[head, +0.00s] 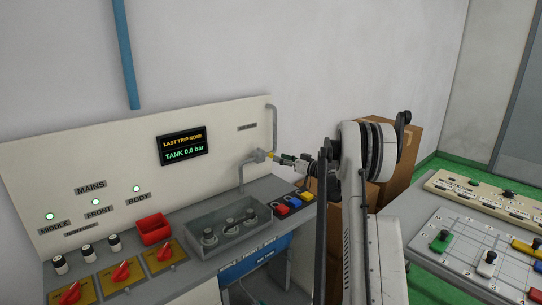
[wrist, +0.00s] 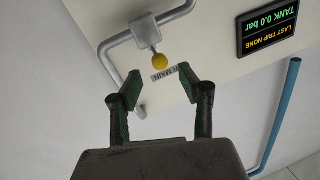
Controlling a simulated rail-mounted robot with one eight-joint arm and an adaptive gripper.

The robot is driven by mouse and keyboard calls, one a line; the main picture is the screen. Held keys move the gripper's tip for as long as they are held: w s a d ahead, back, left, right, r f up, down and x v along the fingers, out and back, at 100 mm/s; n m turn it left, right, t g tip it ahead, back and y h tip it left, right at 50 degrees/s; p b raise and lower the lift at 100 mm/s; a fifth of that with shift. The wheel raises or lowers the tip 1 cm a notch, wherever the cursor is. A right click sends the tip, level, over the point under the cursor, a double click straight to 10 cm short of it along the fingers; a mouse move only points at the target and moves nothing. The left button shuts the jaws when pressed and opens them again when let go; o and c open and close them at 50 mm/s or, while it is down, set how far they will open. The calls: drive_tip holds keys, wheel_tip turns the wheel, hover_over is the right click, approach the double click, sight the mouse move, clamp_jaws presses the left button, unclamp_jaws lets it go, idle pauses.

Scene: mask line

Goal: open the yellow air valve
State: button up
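The yellow air valve has a grey body (wrist: 145,32) on a bent grey pipe. Its yellow knob (wrist: 159,60) faces me in the wrist view, just beyond and between my fingertips. In the head view the valve (head: 258,156) sits on the pipe at the right end of the panel, with its yellow part partly hidden by my gripper. My gripper (wrist: 158,86) is open, with a finger on either side of the line to the knob and nothing between them. In the head view my gripper (head: 291,162) is close to the valve; contact cannot be told.
The cream panel (head: 110,165) carries a display (head: 181,146) reading TANK 0.0 bar. A second bench (head: 470,240) and cardboard boxes (head: 402,165) stand at the right.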

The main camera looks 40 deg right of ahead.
sight(271, 155)
drive_tip(key=x, duration=0.6)
clamp_jaws()
idle(0.4)
